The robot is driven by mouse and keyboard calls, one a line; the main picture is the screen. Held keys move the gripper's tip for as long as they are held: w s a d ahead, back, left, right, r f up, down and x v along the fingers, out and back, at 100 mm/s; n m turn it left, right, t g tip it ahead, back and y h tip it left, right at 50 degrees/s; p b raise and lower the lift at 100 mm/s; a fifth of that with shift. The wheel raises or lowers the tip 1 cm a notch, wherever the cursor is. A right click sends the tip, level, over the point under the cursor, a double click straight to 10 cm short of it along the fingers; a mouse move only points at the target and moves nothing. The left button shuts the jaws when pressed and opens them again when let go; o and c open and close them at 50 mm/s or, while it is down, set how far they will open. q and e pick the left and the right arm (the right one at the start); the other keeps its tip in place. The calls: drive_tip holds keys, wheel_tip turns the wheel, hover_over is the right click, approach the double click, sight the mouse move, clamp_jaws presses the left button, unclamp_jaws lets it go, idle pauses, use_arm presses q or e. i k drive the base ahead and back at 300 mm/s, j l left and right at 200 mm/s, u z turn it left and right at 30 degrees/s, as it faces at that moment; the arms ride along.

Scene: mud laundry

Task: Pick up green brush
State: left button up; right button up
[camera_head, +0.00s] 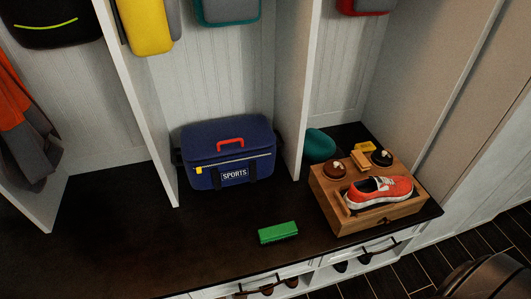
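The green brush (278,232) is a small bright green block lying flat on the dark bench top (120,245), near its front edge. It lies in front of the blue sports bag and to the left of the wooden box. Nothing touches or covers it. Neither of my grippers shows in the head view, so I cannot see whether they are open or shut.
A blue sports bag (228,152) stands behind the brush. A wooden box (330,205) holds an orange sneaker (378,191) and shoe-care items. A teal rounded item (319,146) sits behind the box. White dividers (297,90) split the bench's back. Bench space left of the brush is clear.

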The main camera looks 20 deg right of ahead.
sight(273, 233)
drive_tip(key=z, duration=0.9)
